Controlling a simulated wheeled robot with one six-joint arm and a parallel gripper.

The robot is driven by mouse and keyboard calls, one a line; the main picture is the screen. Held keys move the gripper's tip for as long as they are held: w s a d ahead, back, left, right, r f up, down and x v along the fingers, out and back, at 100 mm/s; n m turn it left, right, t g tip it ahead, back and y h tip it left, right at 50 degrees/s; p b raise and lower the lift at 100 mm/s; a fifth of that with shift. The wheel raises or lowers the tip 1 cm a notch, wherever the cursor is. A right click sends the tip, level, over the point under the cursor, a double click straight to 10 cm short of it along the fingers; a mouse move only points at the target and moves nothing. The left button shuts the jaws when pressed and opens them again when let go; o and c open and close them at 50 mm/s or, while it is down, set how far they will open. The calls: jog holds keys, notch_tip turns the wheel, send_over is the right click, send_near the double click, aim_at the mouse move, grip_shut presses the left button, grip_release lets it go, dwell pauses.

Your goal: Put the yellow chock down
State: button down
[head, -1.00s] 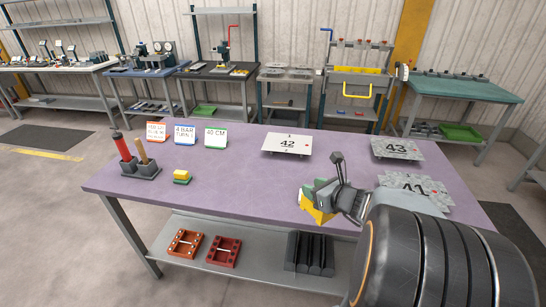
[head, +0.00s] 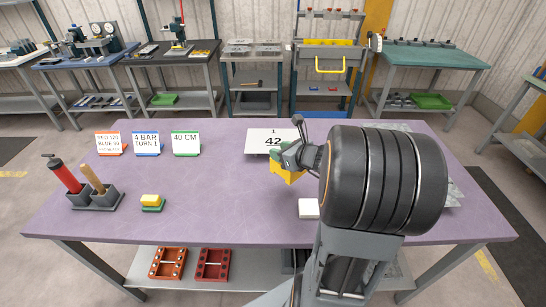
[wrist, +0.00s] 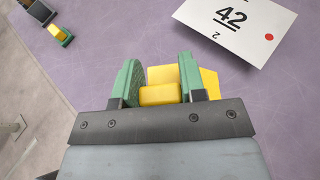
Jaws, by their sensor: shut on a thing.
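The yellow chock (head: 287,175) is between the jaws of my gripper (head: 292,157), just in front of the white plate marked 42 (head: 268,139). In the wrist view the two green finger pads of my gripper (wrist: 158,80) press on either side of the yellow chock (wrist: 160,94), which is stepped in shape. The chock is over the purple table (head: 225,210); I cannot tell whether its underside touches the top. My wrist and arm hide the table to the right of it.
A small white block (head: 308,208) lies in front of the chock. A yellow-and-green block (head: 152,202), a holder with red and wooden handles (head: 93,197) and three sign cards (head: 146,144) are at the left. The table between is clear.

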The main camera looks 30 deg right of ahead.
jog(key=shift+w+d+f+p, duration=0.35)
jog(key=shift+w+d+f, duration=0.15)
jog(key=shift+w+f, duration=1.15)
jog(key=shift+w+d+f+p, duration=0.3)
jog(key=shift+w+d+f, duration=0.25)
jog(key=shift+w+f, duration=1.05)
jog(key=shift+w+d+f+p, duration=0.45)
jog(key=shift+w+f, duration=0.6)
jog(key=shift+f, duration=1.1)
jog(key=shift+f, duration=0.1)
jog(key=shift+f+b, duration=0.15)
jog(key=shift+b, duration=0.2)
jog(key=c, duration=0.7)
grip_release()
jog(key=shift+r, duration=0.2)
